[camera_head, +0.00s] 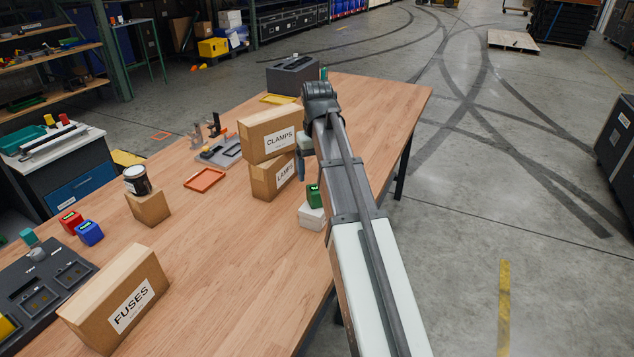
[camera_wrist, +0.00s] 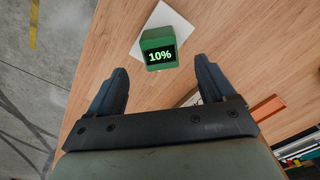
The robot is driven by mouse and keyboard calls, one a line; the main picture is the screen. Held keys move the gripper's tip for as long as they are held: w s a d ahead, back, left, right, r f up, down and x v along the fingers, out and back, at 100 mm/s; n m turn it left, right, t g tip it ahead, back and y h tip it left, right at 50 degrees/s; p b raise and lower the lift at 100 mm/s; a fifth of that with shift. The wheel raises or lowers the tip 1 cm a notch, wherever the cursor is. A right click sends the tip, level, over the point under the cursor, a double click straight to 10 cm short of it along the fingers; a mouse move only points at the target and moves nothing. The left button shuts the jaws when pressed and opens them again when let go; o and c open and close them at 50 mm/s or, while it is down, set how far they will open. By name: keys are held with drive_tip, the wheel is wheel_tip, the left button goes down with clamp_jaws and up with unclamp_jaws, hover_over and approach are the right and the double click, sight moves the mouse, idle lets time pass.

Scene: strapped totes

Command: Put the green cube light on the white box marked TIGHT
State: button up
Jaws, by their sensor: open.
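The green cube light (camera_head: 314,196) sits on top of a small white box (camera_head: 311,217) near the table's right edge. In the wrist view the green cube (camera_wrist: 158,48) shows a lit "10%" on one face, and the white box (camera_wrist: 178,27) shows beneath it. No TIGHT marking is readable on the box. My gripper (camera_wrist: 162,72) is open and empty, its fingers apart on either side of the view, with the cube beyond the fingertips. In the head view one dark finger of my gripper (camera_head: 301,168) shows above the cube; my arm hides the rest.
Two stacked cartons, CLAMPS (camera_head: 272,134) over LAMPS (camera_head: 272,178), stand close left of my gripper. A FUSES carton (camera_head: 118,300), a dark jar (camera_head: 137,180) on a small box, red (camera_head: 71,221) and blue (camera_head: 90,232) cubes stand further left. The table's front middle is clear.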

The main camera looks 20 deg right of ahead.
sight(317, 188)
drive_tip(key=shift+r, duration=1.95)
